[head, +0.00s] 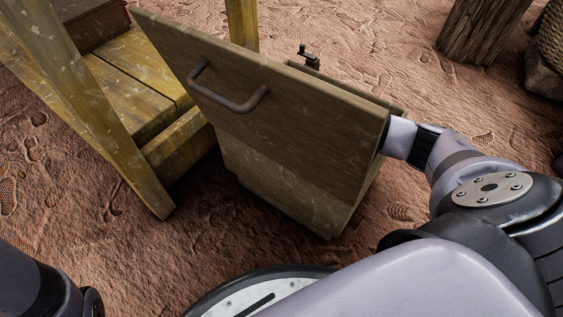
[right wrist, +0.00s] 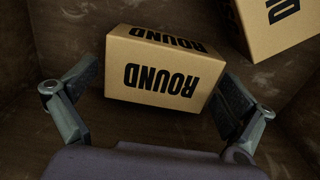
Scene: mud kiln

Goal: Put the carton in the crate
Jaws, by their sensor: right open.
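A tan carton (right wrist: 165,68) printed "ROUND" lies between the two spread fingers of my right gripper (right wrist: 160,80) in the right wrist view. The gripper is open; whether a finger touches the carton I cannot tell. A second tan carton (right wrist: 282,25) is at the upper right, cut off by the frame. Both are within brown wooden walls. In the head view my right arm reaches behind the wooden panel of a cabinet (head: 290,195), which hides the gripper and cartons. I cannot identify the crate for sure. My left gripper is out of view.
The panel (head: 290,120) has a metal handle (head: 228,90). A yellow wooden stand (head: 130,85) at the left bears a reddish-brown box (head: 92,24), partly cut off. A wooden stump (head: 480,28) stands at the upper right. Bare reddish ground lies between.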

